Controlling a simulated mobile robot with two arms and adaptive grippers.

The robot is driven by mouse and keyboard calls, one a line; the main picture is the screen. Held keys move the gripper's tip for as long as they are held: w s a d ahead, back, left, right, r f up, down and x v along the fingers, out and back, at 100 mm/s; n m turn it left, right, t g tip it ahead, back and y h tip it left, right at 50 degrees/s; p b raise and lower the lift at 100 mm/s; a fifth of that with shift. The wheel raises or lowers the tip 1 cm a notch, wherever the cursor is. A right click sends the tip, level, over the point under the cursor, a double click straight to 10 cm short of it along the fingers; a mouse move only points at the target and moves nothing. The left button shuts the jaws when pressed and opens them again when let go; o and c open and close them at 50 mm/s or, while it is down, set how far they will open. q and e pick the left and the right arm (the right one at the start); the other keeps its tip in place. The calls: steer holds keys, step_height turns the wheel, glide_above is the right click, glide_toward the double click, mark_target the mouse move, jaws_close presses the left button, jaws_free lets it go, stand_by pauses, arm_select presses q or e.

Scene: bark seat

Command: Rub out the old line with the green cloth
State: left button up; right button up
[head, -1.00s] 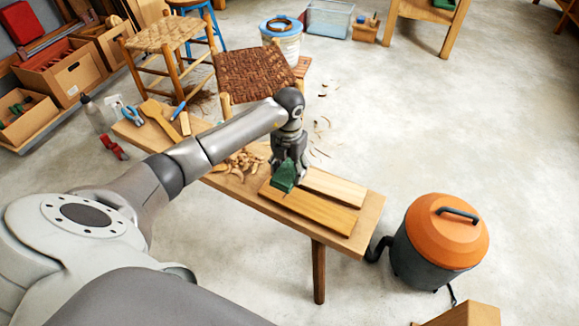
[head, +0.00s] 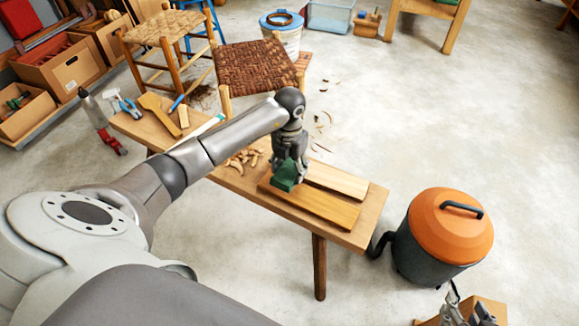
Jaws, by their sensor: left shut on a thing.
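My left gripper (head: 287,170) is shut on the green cloth (head: 284,178), which is bunched under its fingers. The cloth is at the left end of the darker wooden board (head: 318,206) and seems to touch it; exact contact is hard to tell. A paler board (head: 338,180) lies beside it, further back on the bench. No line can be made out on either board; the gripper and cloth cover their left ends. My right gripper (head: 467,308) shows at the bottom right edge, its dark fingers apart and apparently empty, in front of a cardboard box.
The wooden bench (head: 368,222) also bears wood shavings (head: 243,160) and tools (head: 160,112). An orange-lidded vacuum (head: 447,235) stands by its right end. A woven stool (head: 253,72) stands behind. The floor at right is open.

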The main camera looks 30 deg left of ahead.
arm_select(q)
step_height(320, 180, down, 2)
steer(key=shift+f+b, duration=0.1)
steer(key=shift+b, duration=0.7)
steer(key=shift+f, duration=0.1)
arm_select(e)
steer(key=w+a+r+t+y, duration=0.1)
steer(key=w+a+r+t, duration=0.1)
steer(key=w+r+t, duration=0.3)
steer(key=shift+w+a+r+y, duration=0.2)
steer(key=shift+a+r+y, duration=0.15)
steer(key=shift+r, duration=1.1)
arm_select(q)
steer(key=shift+f+b, duration=0.25)
steer(key=shift+b, duration=0.05)
arm_select(e)
steer(key=shift+w+r+t, duration=0.15)
steer(key=shift+r+t, duration=0.35)
steer(key=shift+t, duration=0.1)
arm_select(q)
steer(key=shift+f, duration=0.3)
arm_select(e)
steer(key=shift+w+a+r+t+y, duration=0.15)
steer(key=shift+r+t, duration=0.1)
steer(key=shift+r, duration=0.25)
steer(key=shift+w+a+r+t+y, duration=0.1)
steer(key=shift+r+t, duration=0.15)
steer(key=shift+r, duration=0.2)
steer(key=shift+r, duration=0.25)
